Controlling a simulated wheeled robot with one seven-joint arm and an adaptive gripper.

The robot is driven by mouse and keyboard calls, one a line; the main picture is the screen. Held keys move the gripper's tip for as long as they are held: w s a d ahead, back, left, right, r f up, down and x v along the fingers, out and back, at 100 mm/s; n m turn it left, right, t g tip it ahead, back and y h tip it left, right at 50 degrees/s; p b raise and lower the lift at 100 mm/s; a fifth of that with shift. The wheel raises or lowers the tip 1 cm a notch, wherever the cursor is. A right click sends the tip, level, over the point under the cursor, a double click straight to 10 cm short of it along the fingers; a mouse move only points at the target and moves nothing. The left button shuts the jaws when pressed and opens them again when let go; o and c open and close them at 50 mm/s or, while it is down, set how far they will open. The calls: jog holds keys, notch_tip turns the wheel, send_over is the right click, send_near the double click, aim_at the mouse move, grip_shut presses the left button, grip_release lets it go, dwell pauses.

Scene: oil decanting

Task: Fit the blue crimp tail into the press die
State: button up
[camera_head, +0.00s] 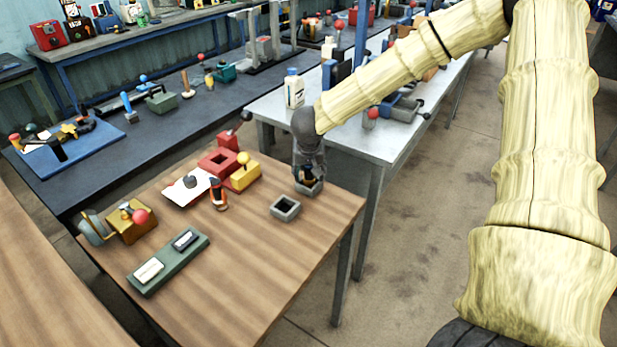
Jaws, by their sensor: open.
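My gripper (309,178) points down at the right back part of the wooden table and is open. It is over or at a small grey square block (316,190), which it partly hides. I cannot tell whether they touch. A second grey square block (285,208) with a dark opening stands apart, in front and to the left. A long green tray (160,272) at the front left holds a white piece (149,271) and a dark, slightly bluish piece (186,240). I cannot tell for certain which thing is the blue crimp tail or the press die.
A brass-coloured device with a red knob (131,221), a red block with a square opening (218,162), a yellow block (245,177) and an orange-black item (218,195) stand on the wooden table (240,270). Its front right is clear. A metal table (270,112) stands behind.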

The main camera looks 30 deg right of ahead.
jog(key=shift+s, duration=0.1)
jog(key=c, duration=1.1)
